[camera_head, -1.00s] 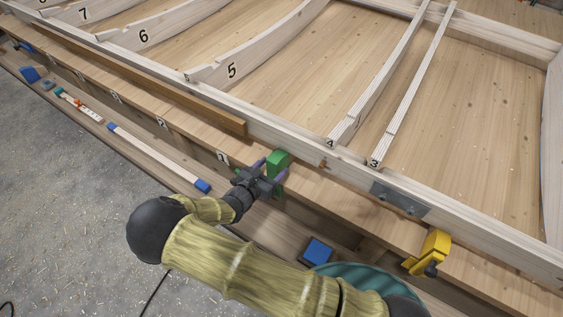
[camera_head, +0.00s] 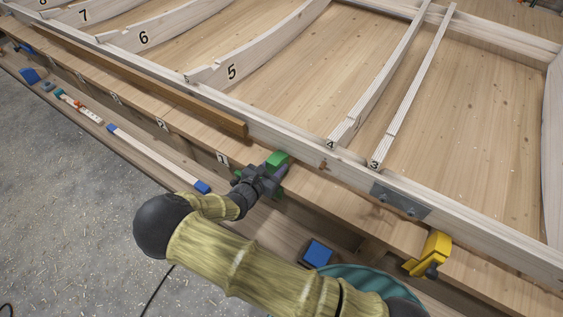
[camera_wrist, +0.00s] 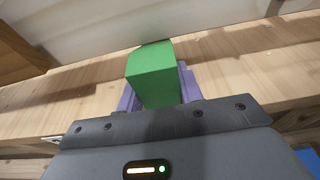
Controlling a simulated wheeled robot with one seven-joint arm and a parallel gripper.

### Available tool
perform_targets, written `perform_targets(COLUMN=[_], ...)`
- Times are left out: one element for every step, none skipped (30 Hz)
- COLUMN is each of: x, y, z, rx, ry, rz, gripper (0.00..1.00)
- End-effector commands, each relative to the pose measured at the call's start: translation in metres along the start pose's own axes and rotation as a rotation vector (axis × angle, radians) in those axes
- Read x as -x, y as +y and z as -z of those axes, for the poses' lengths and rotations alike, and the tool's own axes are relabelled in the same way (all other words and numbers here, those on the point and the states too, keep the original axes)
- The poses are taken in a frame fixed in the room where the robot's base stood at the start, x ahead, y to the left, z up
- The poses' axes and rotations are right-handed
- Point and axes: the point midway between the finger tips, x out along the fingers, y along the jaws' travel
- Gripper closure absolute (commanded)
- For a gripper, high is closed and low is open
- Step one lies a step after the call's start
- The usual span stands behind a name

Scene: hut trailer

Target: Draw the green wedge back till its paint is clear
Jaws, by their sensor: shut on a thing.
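The green wedge (camera_head: 278,158) sits at the front edge of the wooden bench, against the long pale rail, just right of the label 1. In the wrist view the green wedge (camera_wrist: 152,74) stands between the two purple fingers of my gripper (camera_wrist: 158,92), which are shut on its sides. Its far end meets the pale rail; whether it goes under the rail is hidden. In the head view my gripper (camera_head: 268,176) reaches it from the front, and my dark gripper body covers its lower part.
A yellow clamp (camera_head: 433,252) hangs on the bench edge at right, near a grey metal plate (camera_head: 401,199). A brown wooden strip (camera_head: 190,98) lies along the rail at left. Below are a blue block (camera_head: 318,252) and a white blue-ended bar (camera_head: 160,158) on the lower shelf.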

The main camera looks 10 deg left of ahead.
Motion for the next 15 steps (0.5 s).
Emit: perform_targets(x=[0.002, 0.002, 0.003, 0.004, 0.005, 0.005, 0.006, 0.007, 0.008, 0.009, 0.009, 0.01, 0.011, 0.011, 0.012], y=[0.0, 0.0, 0.0, 0.0, 0.0, 0.0, 0.0, 0.0, 0.0, 0.0, 0.0, 0.0, 0.0, 0.0, 0.0], z=[0.0, 0.0, 0.001, 0.001, 0.001, 0.001, 0.001, 0.002, 0.002, 0.002, 0.002, 0.002, 0.003, 0.003, 0.003], rx=[0.0, 0.0, 0.0, 0.001, 0.001, 0.001, 0.001, 0.001, 0.001, 0.001, 0.001, 0.001, 0.001, 0.001, 0.001], ry=[0.001, 0.001, 0.001, 0.001, 0.001, 0.001, 0.001, 0.001, 0.001, 0.001, 0.001, 0.001, 0.001, 0.001, 0.001], rz=[-0.001, -0.001, -0.001, -0.001, -0.001, -0.001, -0.001, -0.001, -0.001, -0.001, -0.001, -0.001, -0.001, -0.001, 0.0], gripper=[0.91, 0.91, 0.91, 0.91, 0.91, 0.91, 0.91, 0.91, 0.91, 0.91, 0.91, 0.91, 0.91, 0.91, 0.91])
